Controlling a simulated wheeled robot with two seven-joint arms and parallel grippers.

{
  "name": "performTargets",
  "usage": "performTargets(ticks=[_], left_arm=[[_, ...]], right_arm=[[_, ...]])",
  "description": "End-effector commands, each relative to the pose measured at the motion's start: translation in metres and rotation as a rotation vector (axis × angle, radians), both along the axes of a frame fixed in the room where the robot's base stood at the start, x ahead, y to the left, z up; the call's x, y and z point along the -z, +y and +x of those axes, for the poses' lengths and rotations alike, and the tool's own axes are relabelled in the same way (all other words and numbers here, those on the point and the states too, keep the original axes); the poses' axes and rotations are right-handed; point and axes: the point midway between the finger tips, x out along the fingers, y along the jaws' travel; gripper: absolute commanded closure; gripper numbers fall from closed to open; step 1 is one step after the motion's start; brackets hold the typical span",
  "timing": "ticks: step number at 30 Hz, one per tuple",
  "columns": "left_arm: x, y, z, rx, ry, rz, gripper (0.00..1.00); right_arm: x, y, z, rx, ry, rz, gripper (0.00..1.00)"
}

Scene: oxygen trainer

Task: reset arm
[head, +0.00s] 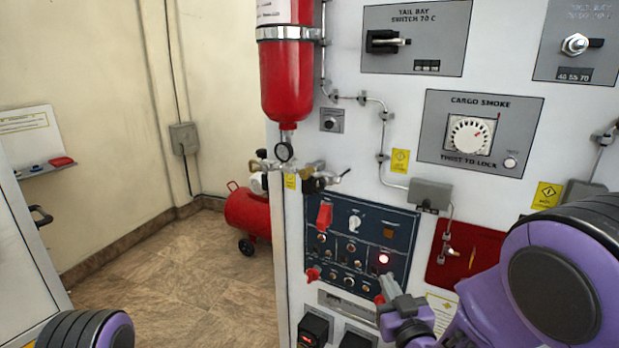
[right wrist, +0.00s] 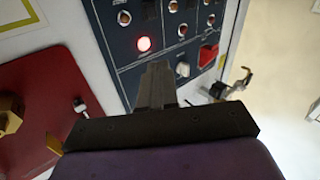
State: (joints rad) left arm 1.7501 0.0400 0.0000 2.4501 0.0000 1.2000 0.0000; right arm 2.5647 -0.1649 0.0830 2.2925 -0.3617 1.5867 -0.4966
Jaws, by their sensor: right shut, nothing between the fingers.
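My right gripper (head: 388,282) is in front of the lower right corner of the dark blue control panel (head: 400,228). Its fingers are together with nothing between them; they also show in the right wrist view (right wrist: 156,88). A lit red lamp or button (head: 384,258) is just above the fingertips in the head view; it also shows in the right wrist view (right wrist: 143,44). I cannot tell whether the fingertips touch the panel. My left gripper is out of view; only part of my left arm shows at the bottom left.
A red plate with a brass fitting (head: 473,255) is right of the blue panel. A red cylinder (head: 287,75) with a gauge and valves hangs above left. A red compressor (head: 246,212) stands on the floor behind. The floor (head: 180,275) at left is clear.

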Motion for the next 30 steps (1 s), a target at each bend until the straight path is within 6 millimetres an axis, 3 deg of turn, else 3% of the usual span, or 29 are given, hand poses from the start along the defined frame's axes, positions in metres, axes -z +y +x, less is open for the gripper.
performTargets(ticks=[1, 5, 6, 8, 12, 15, 19, 22, 30], left_arm=[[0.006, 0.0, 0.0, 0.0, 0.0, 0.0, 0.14], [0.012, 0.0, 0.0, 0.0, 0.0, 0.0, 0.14], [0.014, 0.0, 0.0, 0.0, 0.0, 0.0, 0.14], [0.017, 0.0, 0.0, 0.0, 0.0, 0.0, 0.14], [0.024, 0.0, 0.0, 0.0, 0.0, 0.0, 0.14], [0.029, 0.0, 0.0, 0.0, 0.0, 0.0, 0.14], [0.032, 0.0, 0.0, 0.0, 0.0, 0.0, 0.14], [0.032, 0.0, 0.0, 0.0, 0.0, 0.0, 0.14], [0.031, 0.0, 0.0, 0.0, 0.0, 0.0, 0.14]], right_arm=[[0.05, -0.014, -0.013, 0.05, 0.132, 0.077, 1.0], [0.156, -0.046, -0.063, 0.207, 0.431, 0.25, 1.0], [0.185, -0.055, -0.083, 0.261, 0.515, 0.29, 1.0], [0.228, -0.067, -0.118, 0.344, 0.638, 0.34, 1.0], [0.308, -0.09, -0.212, 0.534, 0.899, 0.392, 1.0], [0.343, -0.102, -0.275, 0.626, 1.04, 0.372, 1.0], [0.367, -0.106, -0.325, 0.678, 1.149, 0.35, 1.0], [0.373, -0.107, -0.339, 0.687, 1.18, 0.342, 1.0], [0.373, -0.106, -0.339, 0.684, 1.18, 0.341, 1.0]])
